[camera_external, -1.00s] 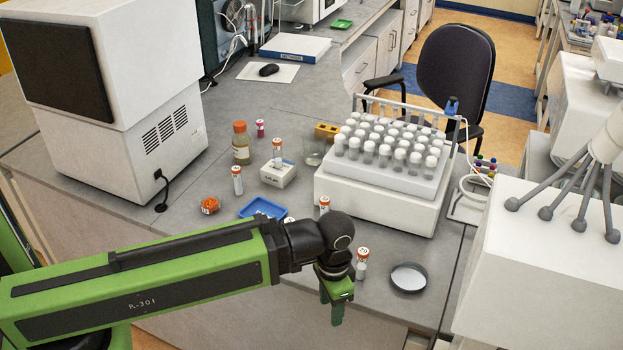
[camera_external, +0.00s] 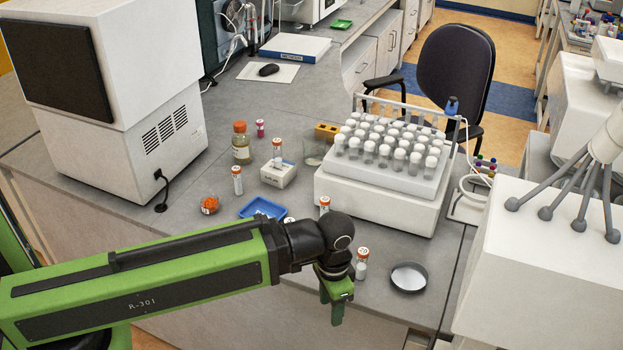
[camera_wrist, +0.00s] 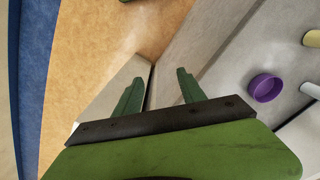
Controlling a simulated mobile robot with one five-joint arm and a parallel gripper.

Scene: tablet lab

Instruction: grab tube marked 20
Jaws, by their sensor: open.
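The tube marked 20 (camera_external: 361,263) stands upright on the grey bench near its front edge. It has an orange-rimmed white cap and a pale body. My gripper (camera_external: 335,306) is just left of and in front of it in the external view, over the bench's front edge. In the wrist view my gripper (camera_wrist: 158,90) shows two green fingers spread apart with nothing between them. I cannot make out the marked tube in the wrist view.
A round dish (camera_external: 409,277) lies right of the tube. Another orange-capped tube (camera_external: 324,206) stands behind my wrist. A blue tray (camera_external: 262,208) and a large white-capped tube rack (camera_external: 385,187) are farther back. A purple cap-like ring (camera_wrist: 265,88) shows in the wrist view.

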